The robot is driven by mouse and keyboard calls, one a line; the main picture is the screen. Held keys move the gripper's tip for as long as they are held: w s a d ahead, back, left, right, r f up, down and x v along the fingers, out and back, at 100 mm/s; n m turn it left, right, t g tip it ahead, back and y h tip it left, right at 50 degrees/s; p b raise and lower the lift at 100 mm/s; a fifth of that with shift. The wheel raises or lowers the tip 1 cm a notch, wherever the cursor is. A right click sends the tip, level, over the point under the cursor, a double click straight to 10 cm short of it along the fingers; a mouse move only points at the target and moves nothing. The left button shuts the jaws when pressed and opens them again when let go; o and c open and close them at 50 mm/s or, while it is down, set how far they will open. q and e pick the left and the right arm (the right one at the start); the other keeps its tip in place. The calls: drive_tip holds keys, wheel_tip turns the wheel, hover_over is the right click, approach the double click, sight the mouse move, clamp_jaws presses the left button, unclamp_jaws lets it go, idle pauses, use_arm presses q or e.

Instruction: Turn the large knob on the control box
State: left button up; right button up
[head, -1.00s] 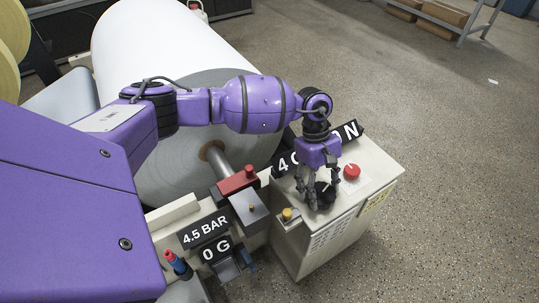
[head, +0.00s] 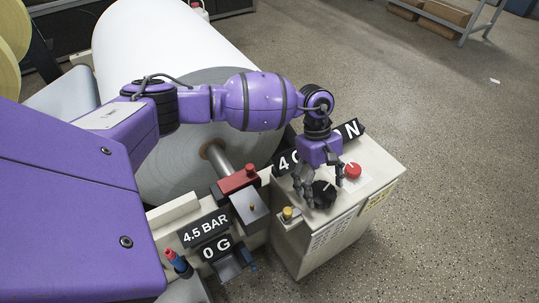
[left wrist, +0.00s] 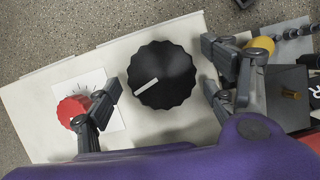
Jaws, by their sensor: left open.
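The large black knob (head: 322,196) sits on the top face of the pale control box (head: 377,166). In the left wrist view the knob (left wrist: 162,76) has a scalloped rim and a white pointer mark aimed toward the lower left. In the left wrist view the fingers of my left gripper (left wrist: 163,98) stand apart from the knob, with gaps on both sides. My right gripper is not in view.
My wrist partly hides a black display sign (head: 351,130) behind. A large white paper roll (head: 150,45) stands left.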

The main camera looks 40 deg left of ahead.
use_arm(q)
drive_tip(key=v, duration=1.2)
drive_tip(key=shift+d, duration=0.15)
